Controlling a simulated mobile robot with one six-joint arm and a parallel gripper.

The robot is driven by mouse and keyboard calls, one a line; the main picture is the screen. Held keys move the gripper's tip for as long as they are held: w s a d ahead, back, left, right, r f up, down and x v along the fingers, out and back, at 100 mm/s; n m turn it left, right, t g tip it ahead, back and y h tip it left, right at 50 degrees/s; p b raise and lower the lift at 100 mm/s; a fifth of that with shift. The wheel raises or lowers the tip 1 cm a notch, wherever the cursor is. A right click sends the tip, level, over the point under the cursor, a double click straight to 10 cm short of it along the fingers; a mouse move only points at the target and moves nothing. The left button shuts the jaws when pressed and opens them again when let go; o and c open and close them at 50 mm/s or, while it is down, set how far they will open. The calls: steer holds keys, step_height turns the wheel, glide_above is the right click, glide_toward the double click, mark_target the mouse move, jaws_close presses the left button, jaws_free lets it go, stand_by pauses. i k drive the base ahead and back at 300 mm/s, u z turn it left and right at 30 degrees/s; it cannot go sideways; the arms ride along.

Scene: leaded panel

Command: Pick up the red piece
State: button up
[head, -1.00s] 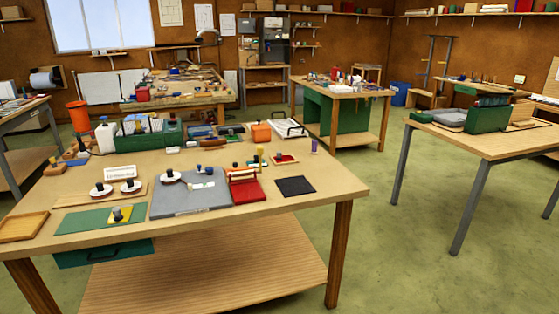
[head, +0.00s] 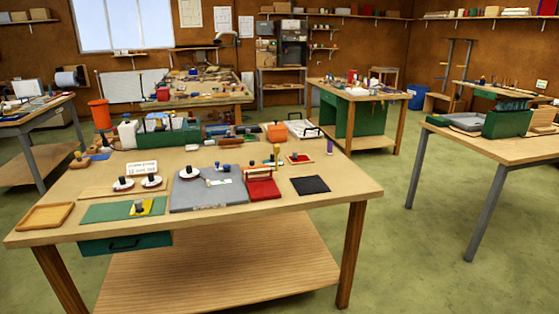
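A small flat red piece with a dark knob (head: 299,158) lies towards the back right of the near table (head: 340,200). A larger red stand or tray with a raised back (head: 263,189) sits in front of it, to the left, beside a grey board (head: 207,198). I cannot tell for sure which of these is the red piece meant. A yellow piece with a dark knob (head: 141,208) lies on a green mat (head: 106,212) at the front left. My gripper is not in view.
White discs with dark knobs (head: 152,182), a wooden tray (head: 45,216) and a black square (head: 311,185) lie on the near table. A green rack (head: 168,137) stands at its back. Other workbenches stand behind and to the right. Green floor (head: 420,260) is free at right.

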mark_target(295, 158)
steer(key=u, duration=4.2)
steer(key=i, duration=0.1)
steer(key=z, duration=3.2)
steer(key=i, duration=0.45)
steer(key=u, duration=0.2)
steer(key=k, duration=0.55)
steer(key=z, duration=0.2)
steer(key=i, duration=0.5)
steer(key=u, duration=0.05)
